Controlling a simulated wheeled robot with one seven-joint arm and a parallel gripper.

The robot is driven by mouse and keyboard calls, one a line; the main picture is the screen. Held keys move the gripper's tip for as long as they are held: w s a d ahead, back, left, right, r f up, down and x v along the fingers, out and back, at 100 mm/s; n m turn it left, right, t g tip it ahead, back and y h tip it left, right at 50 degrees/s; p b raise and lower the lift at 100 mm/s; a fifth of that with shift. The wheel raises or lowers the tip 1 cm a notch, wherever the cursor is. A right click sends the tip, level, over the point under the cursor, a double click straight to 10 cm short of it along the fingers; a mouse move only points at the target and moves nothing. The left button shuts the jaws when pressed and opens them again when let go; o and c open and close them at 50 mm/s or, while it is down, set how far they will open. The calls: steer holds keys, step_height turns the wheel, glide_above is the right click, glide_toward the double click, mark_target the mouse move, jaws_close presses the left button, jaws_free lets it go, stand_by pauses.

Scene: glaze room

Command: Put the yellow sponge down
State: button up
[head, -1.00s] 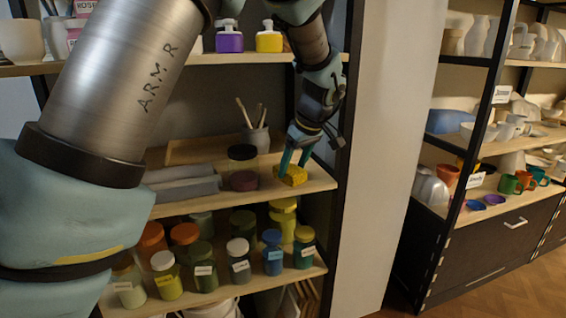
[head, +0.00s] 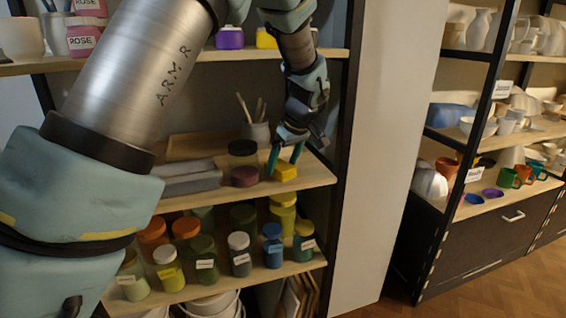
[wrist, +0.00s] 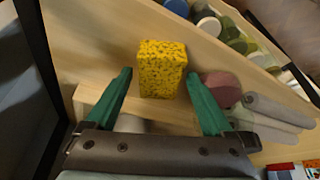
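The yellow sponge (head: 286,172) is a small speckled block resting on the middle wooden shelf (head: 230,197), close to the shelf's right end. It also shows in the wrist view (wrist: 162,70), just past and between the fingertips. My gripper (head: 284,162) is above and beside the sponge, with its teal fingers spread. In the wrist view my gripper (wrist: 160,74) is open, with a gap between each finger and the sponge's sides. Nothing is held.
A dark-lidded jar (head: 243,163) stands just left of the sponge. Grey bars (head: 190,180) lie further left, and a pot of tools (head: 255,132) stands behind. Several labelled jars (head: 205,262) fill the shelf below. A dark upright post (head: 347,110) closes the right side.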

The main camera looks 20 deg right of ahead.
steer(key=shift+o, duration=0.6)
steer(key=shift+r, duration=0.1)
steer(key=shift+r, duration=0.15)
steer(key=b+v, duration=0.1)
steer(key=v, duration=1)
steer(key=shift+s+r, duration=0.25)
steer(key=shift+r, duration=0.1)
